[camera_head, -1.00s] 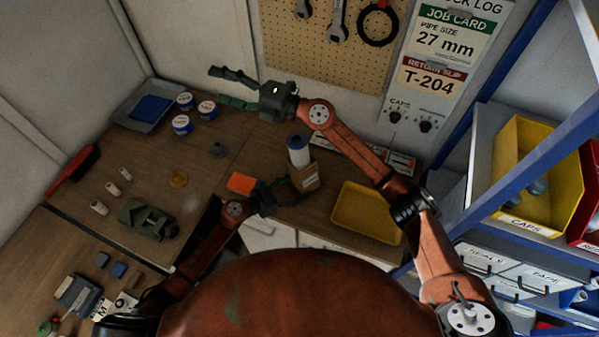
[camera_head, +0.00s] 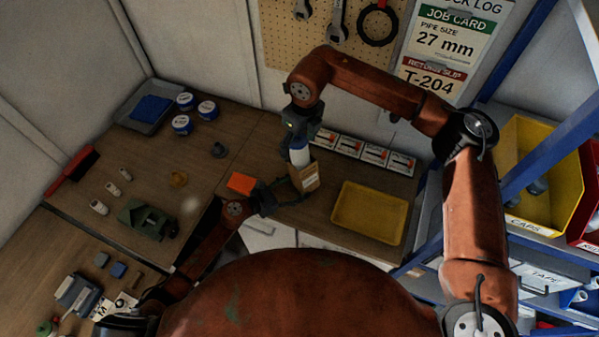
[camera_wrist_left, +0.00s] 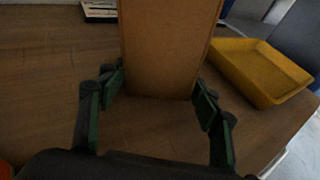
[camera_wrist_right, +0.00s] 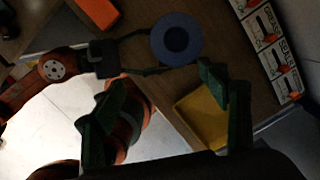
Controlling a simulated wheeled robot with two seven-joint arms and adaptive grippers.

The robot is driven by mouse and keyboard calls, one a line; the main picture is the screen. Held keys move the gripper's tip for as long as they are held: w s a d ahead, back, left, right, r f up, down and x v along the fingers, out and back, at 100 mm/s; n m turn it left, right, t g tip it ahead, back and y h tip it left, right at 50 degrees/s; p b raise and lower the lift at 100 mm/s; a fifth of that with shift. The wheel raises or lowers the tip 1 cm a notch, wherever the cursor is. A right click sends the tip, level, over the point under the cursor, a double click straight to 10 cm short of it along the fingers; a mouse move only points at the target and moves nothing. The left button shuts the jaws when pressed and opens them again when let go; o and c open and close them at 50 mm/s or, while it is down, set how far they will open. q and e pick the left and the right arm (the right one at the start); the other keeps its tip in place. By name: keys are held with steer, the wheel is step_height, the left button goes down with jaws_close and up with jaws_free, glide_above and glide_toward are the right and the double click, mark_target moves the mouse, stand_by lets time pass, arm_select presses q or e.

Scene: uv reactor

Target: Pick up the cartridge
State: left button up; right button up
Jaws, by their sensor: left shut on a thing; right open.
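The cartridge (camera_head: 300,156) is a white cylinder with a blue end, standing upright in an open cardboard box (camera_head: 310,182). Its round blue top (camera_wrist_right: 176,40) faces the right wrist camera. My left gripper (camera_head: 287,190) is shut on the box, with a finger on each side of its lower part in the left wrist view (camera_wrist_left: 160,92). My right gripper (camera_head: 298,140) points down just above the cartridge. In the right wrist view its fingers (camera_wrist_right: 162,76) are spread and empty, with the cartridge top slightly beyond the tips. The cartridge's lower part is hidden in the box.
A yellow tray (camera_head: 370,213) lies right of the box. Several small printed cards or boxes (camera_head: 348,146) line the wall behind. An orange block (camera_head: 241,183) lies left of the box by my left gripper. Blue-lidded tins (camera_head: 182,124) stand at the back left.

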mark_target(298, 159)
steer(key=f, duration=0.5)
steer(key=shift+w+a+f, duration=0.15)
steer(key=shift+a+f, duration=0.1)
steer(key=shift+f, duration=0.05)
steer(key=shift+w+d+f, duration=0.1)
steer(key=shift+w+f, duration=0.15)
steer(key=shift+f, duration=1.1)
steer(key=shift+w+f, duration=0.2)
steer(key=shift+f, duration=1.15)
steer(key=shift+w+d, duration=0.1)
steer(key=shift+d, duration=0.1)
steer(key=c, duration=1.7)
steer(key=shift+o, duration=0.2)
step_height(298, 159, up, 18)
steer(key=shift+a+r, duration=0.1)
steer(key=shift+a, duration=0.05)
jaws_close()
steer(key=o, duration=2)
jaws_free()
